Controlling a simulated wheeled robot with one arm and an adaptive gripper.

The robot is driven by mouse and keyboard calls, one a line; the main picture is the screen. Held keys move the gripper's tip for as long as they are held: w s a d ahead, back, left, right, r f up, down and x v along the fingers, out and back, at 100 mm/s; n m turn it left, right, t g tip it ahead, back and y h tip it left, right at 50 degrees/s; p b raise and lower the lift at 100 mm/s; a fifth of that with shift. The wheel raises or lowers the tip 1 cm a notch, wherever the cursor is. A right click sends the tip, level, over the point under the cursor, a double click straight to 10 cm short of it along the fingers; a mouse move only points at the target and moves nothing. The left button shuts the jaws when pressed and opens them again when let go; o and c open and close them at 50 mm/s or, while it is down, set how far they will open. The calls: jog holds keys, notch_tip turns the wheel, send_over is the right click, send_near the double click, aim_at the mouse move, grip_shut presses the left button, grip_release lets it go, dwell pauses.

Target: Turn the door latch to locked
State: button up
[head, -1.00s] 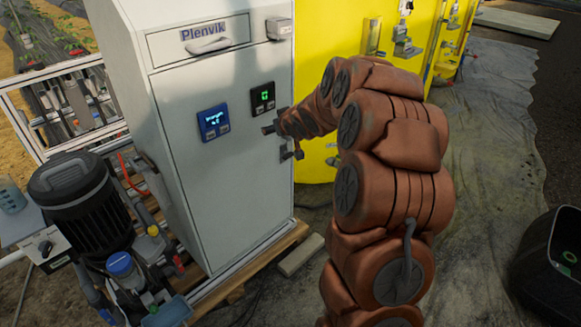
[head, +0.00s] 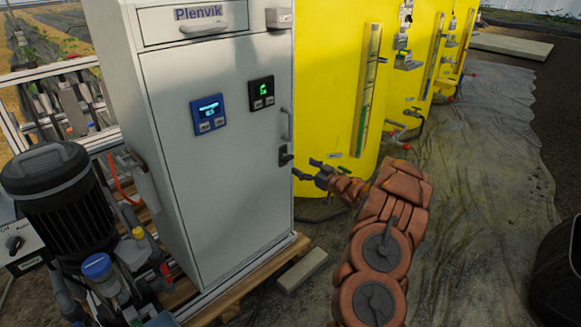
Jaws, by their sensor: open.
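The door latch (head: 285,155) is a small dark fitting on the right edge of the grey cabinet door (head: 215,165), just below a vertical door handle (head: 286,124). It is too small here to tell which way it is turned. My gripper (head: 305,168) is open and empty, a little to the right of the latch and slightly lower, with its fingers pointing left towards the cabinet's edge. A gap shows between the fingertips and the latch in the picture. I cannot tell the gap in depth.
A blue-framed display (head: 209,114) and a black one (head: 262,93) sit on the door. Yellow tanks (head: 340,90) stand behind my gripper. A black pump (head: 62,200) is at left. A block (head: 302,270) lies by the pallet. The sheeted ground (head: 480,200) at right is mostly clear.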

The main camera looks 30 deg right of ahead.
aim_at(287, 158)
jog(key=b+x, duration=0.1)
jog(key=x, duration=0.6)
jog(key=shift+w+f+b, duration=0.2)
jog(key=shift+w+b, duration=0.1)
jog(key=c, duration=1.2)
